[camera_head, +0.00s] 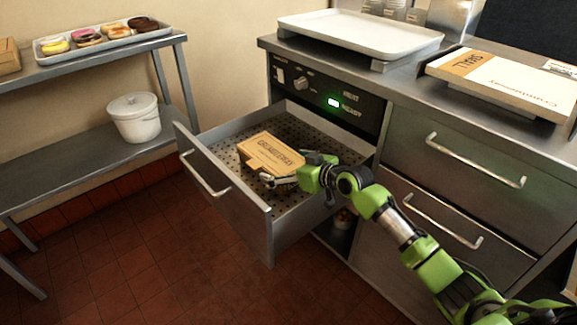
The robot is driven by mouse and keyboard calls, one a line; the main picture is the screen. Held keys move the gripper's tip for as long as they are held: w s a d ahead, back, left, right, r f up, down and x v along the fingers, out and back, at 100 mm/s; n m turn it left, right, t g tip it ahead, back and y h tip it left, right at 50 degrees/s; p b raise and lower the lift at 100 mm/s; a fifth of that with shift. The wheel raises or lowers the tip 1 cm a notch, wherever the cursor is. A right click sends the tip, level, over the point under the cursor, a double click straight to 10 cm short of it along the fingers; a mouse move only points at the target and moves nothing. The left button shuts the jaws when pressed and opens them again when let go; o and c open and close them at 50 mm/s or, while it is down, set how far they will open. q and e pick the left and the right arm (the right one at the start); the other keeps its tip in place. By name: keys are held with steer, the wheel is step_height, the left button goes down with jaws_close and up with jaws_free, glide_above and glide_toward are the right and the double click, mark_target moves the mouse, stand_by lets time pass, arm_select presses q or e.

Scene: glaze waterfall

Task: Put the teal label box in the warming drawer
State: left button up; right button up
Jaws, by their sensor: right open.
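The warming drawer (235,185) is pulled open below a dark control panel with a green light. A tan-orange box (270,152) with dark lettering lies on its perforated floor; no teal label shows on it. My right gripper (283,180) is open inside the drawer, at the box's near right edge; I cannot tell whether it touches the box. A flat white box (510,85) with an orange label lies on the counter at the right. No teal label is visible anywhere. My left gripper is not in view.
A white tray (360,35) sits on the steel counter. Two closed drawers (460,165) with bar handles are at the right. A steel shelf (85,62) at the left holds a doughnut tray (100,38) and, lower, a white lidded pot (135,120). The tiled floor in front is clear.

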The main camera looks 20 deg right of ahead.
steer(key=shift+s+d+r, duration=0.15)
steer(key=shift+s, duration=0.1)
steer(key=p+v, duration=0.2)
steer(key=v, duration=0.9)
steer(key=shift+s+r, duration=0.1)
steer(key=shift+s, duration=0.1)
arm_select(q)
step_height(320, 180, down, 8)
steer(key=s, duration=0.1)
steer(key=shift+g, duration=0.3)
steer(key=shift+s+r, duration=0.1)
